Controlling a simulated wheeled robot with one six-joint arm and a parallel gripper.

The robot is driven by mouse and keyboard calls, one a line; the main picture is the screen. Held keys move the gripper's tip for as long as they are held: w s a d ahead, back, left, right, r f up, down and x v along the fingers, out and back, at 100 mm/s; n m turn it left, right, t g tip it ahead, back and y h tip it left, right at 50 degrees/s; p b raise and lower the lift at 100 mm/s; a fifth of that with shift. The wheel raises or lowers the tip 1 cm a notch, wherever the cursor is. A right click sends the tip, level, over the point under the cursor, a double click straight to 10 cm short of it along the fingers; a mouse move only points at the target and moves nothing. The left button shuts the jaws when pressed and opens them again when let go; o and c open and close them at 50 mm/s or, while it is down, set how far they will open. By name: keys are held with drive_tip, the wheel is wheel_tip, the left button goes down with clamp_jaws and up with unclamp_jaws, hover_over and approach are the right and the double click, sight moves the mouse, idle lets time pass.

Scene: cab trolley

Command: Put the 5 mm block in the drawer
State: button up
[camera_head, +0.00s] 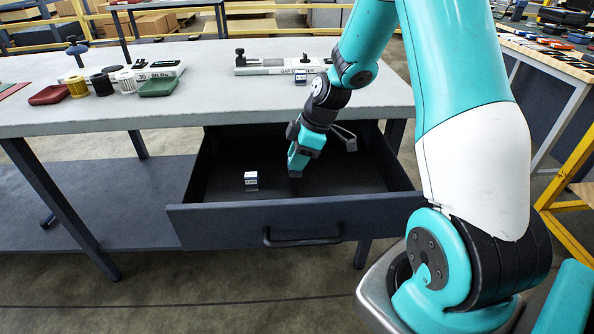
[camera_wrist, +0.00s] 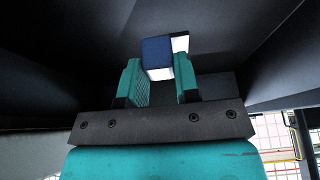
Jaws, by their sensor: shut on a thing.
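My gripper (camera_head: 297,160) is inside the open drawer (camera_head: 225,218), pointing down, with its fingertips low over the drawer floor. In the wrist view my gripper (camera_wrist: 160,88) is shut on a small block with a blue face and white sides (camera_wrist: 157,52). No size marking can be read on this held block, and my fingers mostly hide it in the head view. A small white block with a dark label (camera_head: 251,181) sits on the drawer floor to the left of my gripper, apart from it. Its label is too small to read.
The grey workbench (camera_head: 200,107) above carries a gauge fixture (camera_head: 272,66) with a small block (camera_head: 301,79) at its front.

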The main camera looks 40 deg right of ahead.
drive_tip(key=shift+f, duration=1.85)
drive_tip(key=shift+f+b, duration=0.2)
drive_tip(key=shift+b, duration=0.2)
drive_tip(key=o, duration=1)
drive_tip(key=shift+r, duration=0.1)
drive_tip(key=shift+c, duration=0.2)
drive_tip(key=a+p+v, duration=0.1)
drive_tip(key=p+v, duration=0.1)
drive_tip(key=v, duration=1)
drive_tip(key=s+a+r+m+g, duration=0.1)
drive_tip(key=s+a+r, duration=0.3)
drive_tip(key=a, duration=0.5)
drive_tip(key=s+a+r+m, duration=0.1)
drive_tip(key=s+a+r, duration=0.25)
drive_tip(key=a, duration=0.55)
drive_tip(key=s+a+r+m+g, duration=0.1)
drive_tip(key=s+a+r+m, duration=0.1)
drive_tip(key=s+a, duration=0.5)
drive_tip(key=s+r, duration=0.1)
drive_tip(key=s, duration=0.4)
drive_tip(key=shift+a+r+g, duration=0.2)
drive_tip(key=shift+a+g, duration=0.1)
